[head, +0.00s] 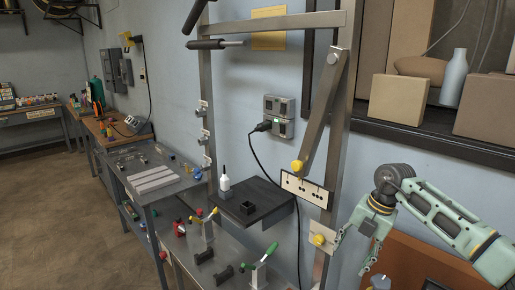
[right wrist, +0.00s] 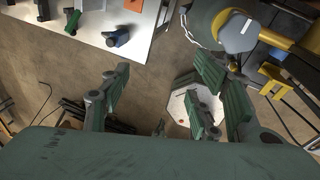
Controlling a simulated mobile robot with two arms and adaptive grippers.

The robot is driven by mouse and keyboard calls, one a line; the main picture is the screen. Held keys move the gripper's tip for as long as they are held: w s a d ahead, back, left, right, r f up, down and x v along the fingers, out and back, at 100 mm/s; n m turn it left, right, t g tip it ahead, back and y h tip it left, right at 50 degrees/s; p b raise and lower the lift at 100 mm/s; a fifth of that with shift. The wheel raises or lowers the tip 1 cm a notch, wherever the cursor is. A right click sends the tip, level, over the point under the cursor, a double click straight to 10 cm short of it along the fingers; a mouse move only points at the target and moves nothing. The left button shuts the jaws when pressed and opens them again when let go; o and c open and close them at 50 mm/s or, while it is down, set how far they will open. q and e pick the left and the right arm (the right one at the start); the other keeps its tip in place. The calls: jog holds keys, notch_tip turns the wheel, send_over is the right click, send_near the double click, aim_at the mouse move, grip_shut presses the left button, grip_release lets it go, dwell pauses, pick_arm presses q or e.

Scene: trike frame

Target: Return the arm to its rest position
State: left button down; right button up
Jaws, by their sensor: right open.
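My right arm comes in from the right edge in the head view, and its green-grey right gripper (head: 357,249) hangs fingers-down at the lower right. It is open and appears empty, beside the metal frame (head: 345,110) with its slanted bar and yellow knobs. In the right wrist view the gripper's fingers (right wrist: 163,75) are spread apart, with floor visible between them. My left gripper is not in view.
A dark shelf (head: 262,197) holds a white bottle (head: 225,183). Below it is a grey bench with green- and red-handled clamps (head: 264,257). Cardboard boxes (head: 400,98) stand on the ledge at the upper right. Open floor (head: 75,220) lies at the left.

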jog(key=s+a+f+n+t+y, duration=0.1)
jog(key=a+n+y, duration=0.4)
jog(key=a, duration=1.6)
jog(key=s+a+r+m+t+y, duration=0.3)
jog(key=a+r+m+t+y, duration=0.4)
jog(key=a+r+y, duration=0.3)
jog(key=d+f+m+t+h, duration=0.2)
jog(key=d+m+t+h, duration=0.9)
jog(key=m, duration=0.5)
jog(key=s+d+f+m+g+h, duration=0.3)
jog(key=d+f, duration=0.2)
jog(key=f, duration=0.2)
jog(key=s+d+f+m+g+h, duration=0.3)
jog(key=s+d+f+h, duration=0.1)
jog(key=d+f, duration=0.15)
jog(key=s+d+f+m+g, duration=0.1)
jog(key=s+f+g, duration=0.45)
jog(key=s, duration=0.65)
jog(key=s+d+f+m+g, duration=0.1)
jog(key=s+f+g, duration=0.5)
jog(key=s, duration=0.6)
jog(key=s+f, duration=0.2)
jog(key=f, duration=1.3)
jog(key=s+f, duration=0.2)
jog(key=f, duration=1.3)
jog(key=s+d+f+g, duration=0.1)
jog(key=s+d+f, duration=0.2)
jog(key=s+f, duration=1.1)
jog(key=shift+s, duration=0.8)
